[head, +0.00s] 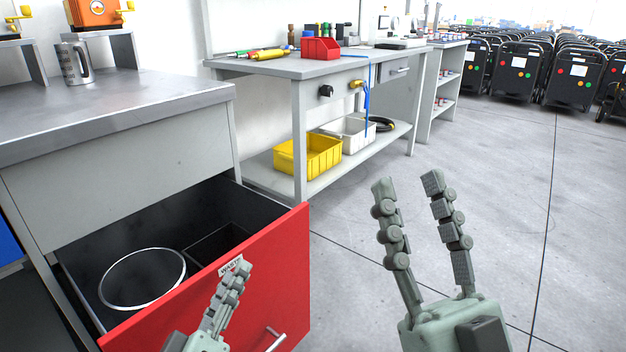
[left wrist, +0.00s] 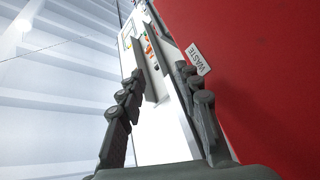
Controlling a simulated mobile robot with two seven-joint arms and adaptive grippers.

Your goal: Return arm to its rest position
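My left gripper (head: 241,270) is in front of the red front of an open drawer (head: 284,255), close to its label. In the left wrist view my left gripper (left wrist: 159,74) has its two fingers apart with nothing between them. The red drawer front (left wrist: 270,80) fills the right side there, with the WASTE label (left wrist: 198,58) beside the right finger. Whether the fingers touch the drawer front cannot be told. My right gripper (head: 407,183) is open and empty, with its fingers pointing up over the grey floor.
The pulled-out drawer holds a round bin (head: 141,279) and has a bar handle (head: 276,340). A metal mug (head: 74,63) stands on the worktop (head: 120,98) above. A workbench (head: 300,68) with a yellow crate (head: 309,156) stands behind.

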